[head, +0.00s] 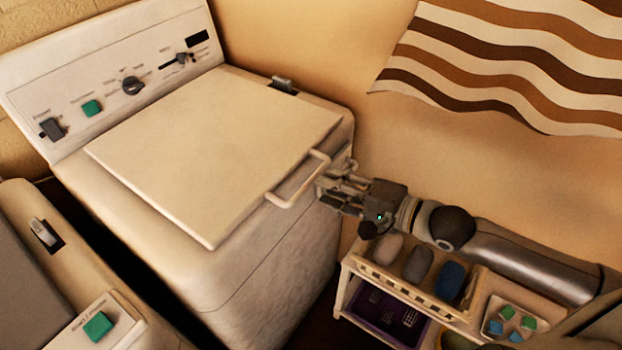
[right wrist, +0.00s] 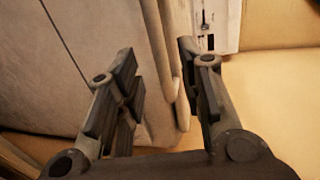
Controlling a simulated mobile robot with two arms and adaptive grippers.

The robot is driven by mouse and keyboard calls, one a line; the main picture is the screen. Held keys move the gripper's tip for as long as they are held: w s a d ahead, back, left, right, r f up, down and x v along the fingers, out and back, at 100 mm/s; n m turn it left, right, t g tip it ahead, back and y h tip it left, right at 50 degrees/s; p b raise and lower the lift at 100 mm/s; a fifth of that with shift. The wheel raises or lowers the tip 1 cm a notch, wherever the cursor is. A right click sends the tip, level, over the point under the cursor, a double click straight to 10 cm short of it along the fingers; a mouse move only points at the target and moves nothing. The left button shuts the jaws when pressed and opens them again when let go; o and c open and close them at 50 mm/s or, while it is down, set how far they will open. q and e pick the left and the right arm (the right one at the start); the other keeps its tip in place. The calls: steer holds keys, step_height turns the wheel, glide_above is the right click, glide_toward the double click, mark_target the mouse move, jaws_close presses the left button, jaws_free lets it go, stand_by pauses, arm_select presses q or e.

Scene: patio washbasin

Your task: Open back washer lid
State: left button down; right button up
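The back washer (head: 270,270) stands against the wall with its lid (head: 210,150) lying closed on top. A pale bar handle (head: 300,184) sticks out from the lid's right edge. My right gripper (head: 330,188) is just right of the handle, at about its height. In the right wrist view my gripper (right wrist: 160,85) has its two fingers spread, with the handle (right wrist: 178,85) showing beyond and between them. The fingers do not visibly grip it. My left gripper is in neither view.
A shelf (head: 350,285) below my right arm holds a basket with rolled cloths (head: 418,264) and a tray of small blocks (head: 510,320). Another machine (head: 60,260) stands at the lower left. A striped cloth (head: 500,65) hangs on the wall behind.

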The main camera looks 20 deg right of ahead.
mark_target(311, 178)
steer(key=shift+p+x, duration=0.35)
steer(key=shift+x, duration=2.45)
jaws_close()
